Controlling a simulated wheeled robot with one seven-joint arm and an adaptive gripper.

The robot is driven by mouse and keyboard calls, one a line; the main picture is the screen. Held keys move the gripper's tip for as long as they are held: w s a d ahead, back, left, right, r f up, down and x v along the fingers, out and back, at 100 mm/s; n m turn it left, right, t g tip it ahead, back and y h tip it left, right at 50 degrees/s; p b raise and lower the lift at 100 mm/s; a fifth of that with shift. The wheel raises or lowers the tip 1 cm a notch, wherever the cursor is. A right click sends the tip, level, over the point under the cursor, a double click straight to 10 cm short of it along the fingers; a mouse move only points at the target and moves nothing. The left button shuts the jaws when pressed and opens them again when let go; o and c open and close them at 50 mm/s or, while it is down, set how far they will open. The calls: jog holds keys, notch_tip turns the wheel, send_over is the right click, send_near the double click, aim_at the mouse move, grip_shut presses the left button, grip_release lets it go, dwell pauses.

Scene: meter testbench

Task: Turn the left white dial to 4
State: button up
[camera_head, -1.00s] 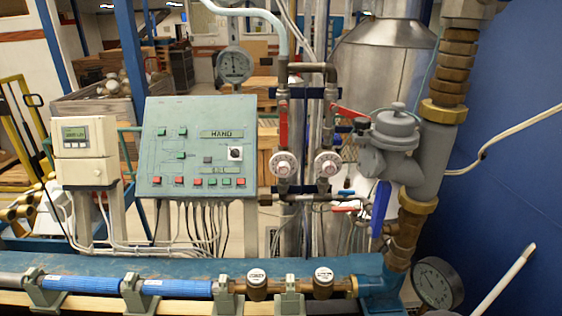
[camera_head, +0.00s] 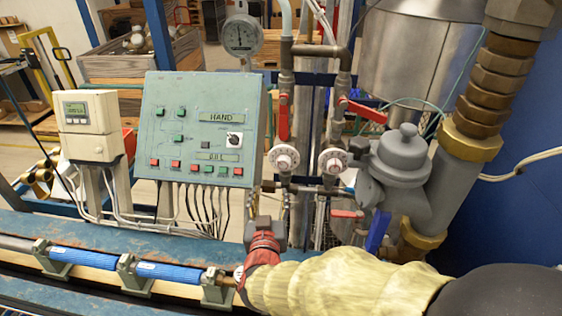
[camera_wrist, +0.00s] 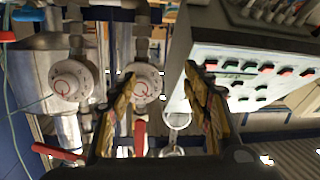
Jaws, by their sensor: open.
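The left white dial (camera_head: 285,157) is a round white knob on a vertical pipe, right of the green control panel. The right white dial (camera_head: 333,160) is a similar knob beside it. My gripper (camera_head: 262,232) is below the left dial in the head view, apart from it. In the wrist view, which looks upside down, my gripper (camera_wrist: 163,78) is open with its two fingers spread and nothing between them. There the left dial (camera_wrist: 148,82) shows just by the left finger's tip, partly covered by it. The right dial (camera_wrist: 73,82) is farther left. The dial numbers are too small to read.
The green panel (camera_head: 200,95) with buttons stands left of the dials. Red valve levers (camera_head: 283,118) sit above them. A grey regulator (camera_head: 398,165) and thick brass pipe (camera_head: 470,130) are at right. Blue pipes (camera_head: 88,261) run along the bench in front.

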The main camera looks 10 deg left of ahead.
jog(key=t+h, duration=0.2)
send_near(283, 165)
jog(key=shift+w+a+b, duration=0.15)
jog(key=shift+w+b, duration=0.15)
jog(key=shift+w, duration=4.1)
jog(key=c, duration=0.3)
jog(key=c, duration=0.8)
jog(key=shift+c, duration=0.2)
jog(key=shift+m+b, duration=0.3)
jog(key=m+b, duration=0.2)
jog(key=shift+f+b, duration=0.15)
jog(key=shift+b, duration=0.2)
jog(key=shift+m+b, duration=1.35)
jog(key=shift+m, duration=0.25)
